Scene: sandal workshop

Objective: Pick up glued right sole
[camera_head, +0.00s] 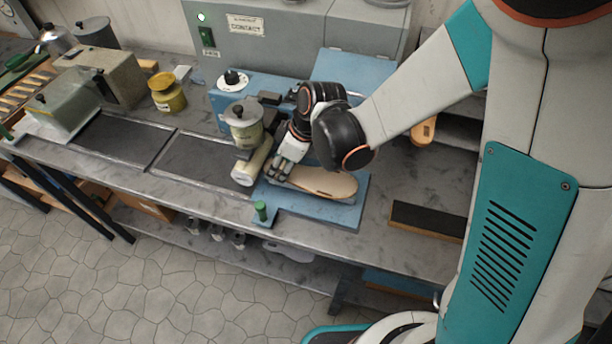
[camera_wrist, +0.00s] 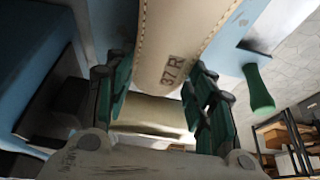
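A tan sole (camera_head: 325,181) with a stitched edge lies flat on the blue base plate (camera_head: 347,212) of the press on the bench. In the wrist view, the end of the sole (camera_wrist: 172,45), marked "37 R", reaches between my green fingers. My gripper (camera_head: 284,167) is at the left end of the sole. In the wrist view, my gripper (camera_wrist: 160,85) has its fingers apart, one on each side of the sole's end. They are very close to its edges, and firm contact is not visible. My arm hides part of the sole's far side.
A cream roller (camera_head: 252,165) and a lidded pot (camera_head: 243,122) stand just left of my gripper. A green knob (camera_head: 261,209) rises from the plate's front corner. A dark block (camera_head: 428,219) lies to the right. A grey machine (camera_head: 290,40) stands behind.

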